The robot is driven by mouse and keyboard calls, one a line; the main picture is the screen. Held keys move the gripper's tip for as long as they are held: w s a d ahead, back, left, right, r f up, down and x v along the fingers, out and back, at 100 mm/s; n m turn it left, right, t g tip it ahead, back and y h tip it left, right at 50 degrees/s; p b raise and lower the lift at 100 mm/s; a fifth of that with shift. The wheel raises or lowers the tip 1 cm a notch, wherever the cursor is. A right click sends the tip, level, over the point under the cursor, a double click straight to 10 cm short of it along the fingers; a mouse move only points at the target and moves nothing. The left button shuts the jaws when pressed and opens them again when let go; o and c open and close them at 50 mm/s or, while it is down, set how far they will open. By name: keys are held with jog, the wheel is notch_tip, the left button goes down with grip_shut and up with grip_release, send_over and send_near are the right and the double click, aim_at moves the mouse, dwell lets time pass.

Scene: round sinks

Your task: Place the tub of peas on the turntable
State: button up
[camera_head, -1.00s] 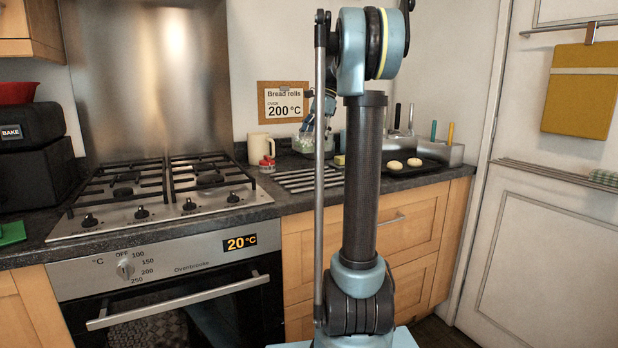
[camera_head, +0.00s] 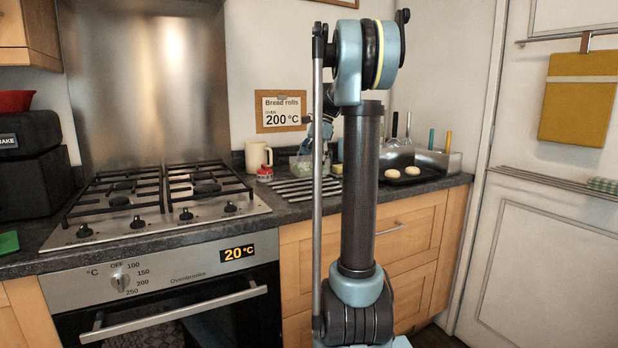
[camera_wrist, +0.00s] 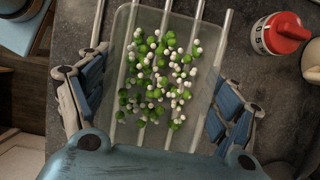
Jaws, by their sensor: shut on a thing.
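The tub of peas is clear, with green and white peas in it; the wrist view (camera_wrist: 158,85) shows it between the fingers of my gripper (camera_wrist: 155,105), which is shut on it. In the head view the tub (camera_head: 301,166) shows small, left of my arm column, low over or on the metal bars on the counter. I cannot tell whether it touches them. My gripper (camera_head: 308,150) is partly hidden there. I cannot make out a turntable in either view.
Metal bars (camera_head: 290,190) run under the tub's place. A red-topped timer (camera_wrist: 280,33) and a cream mug (camera_head: 257,155) stand close by. A dark tray with rolls (camera_head: 405,178) lies to the right, the gas hob (camera_head: 160,200) to the left.

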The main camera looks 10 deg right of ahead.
aim_at(309, 173)
jog(key=shift+f, duration=2.2)
jog(key=o, duration=1.3)
jog(key=shift+f, duration=0.1)
